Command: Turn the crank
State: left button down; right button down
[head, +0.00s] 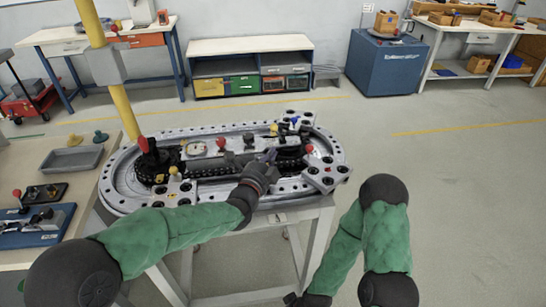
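The grey oval ring track (118,190) sits on a pale stand in front of me. I cannot tell for sure which part is the crank. A red knob (143,145) stands on a dark mechanism at the track's left end, and red balls (221,142) and (309,148) show at its middle and right. My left gripper (268,158) is over the near right part of the track, beside a dark round part (290,151). Its fingers are small and dark, so its opening and any contact are unclear. My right arm hangs at the lower right, with its gripper largely cut off at the bottom edge (305,301).
A yellow post (122,105) rises behind the track's left end. A bench (28,170) with a grey tray (72,158) and a lever panel stands close at left. Cabinets and tables line the back wall. The floor at right is clear.

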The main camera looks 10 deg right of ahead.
aim_at(155, 162)
jog(key=k+j, duration=0.8)
jog(key=k, duration=0.05)
